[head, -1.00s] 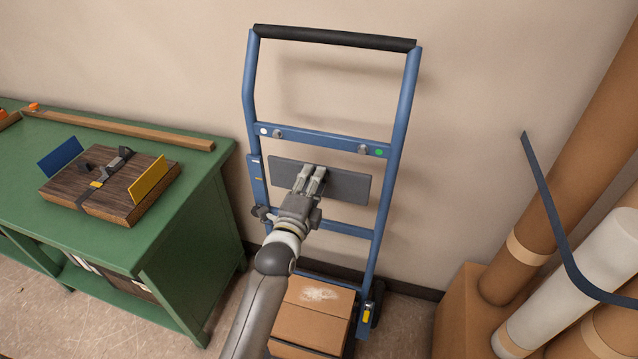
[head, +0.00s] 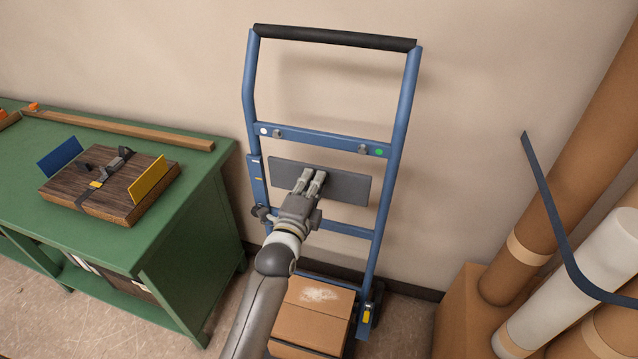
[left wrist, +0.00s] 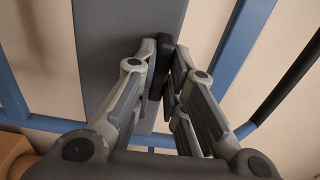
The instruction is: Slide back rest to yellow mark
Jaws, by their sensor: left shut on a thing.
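The back rest is a dark grey plate (head: 345,187) across the blue hand truck (head: 398,110), below its upper crossbar. It also fills the upper middle of the left wrist view (left wrist: 105,50). My left gripper (head: 313,175) is at the front of the plate. In the left wrist view its fingers (left wrist: 164,62) are shut on a black grip (left wrist: 160,68) in front of the plate. My right gripper is not in view.
A green bench (head: 190,200) with a wooden block and clamp stands at left. A cardboard box (head: 312,318) sits low on the truck. Brown and white tubes (head: 570,270) stand at right, with a thin blue curved strip before them. The wall is close behind.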

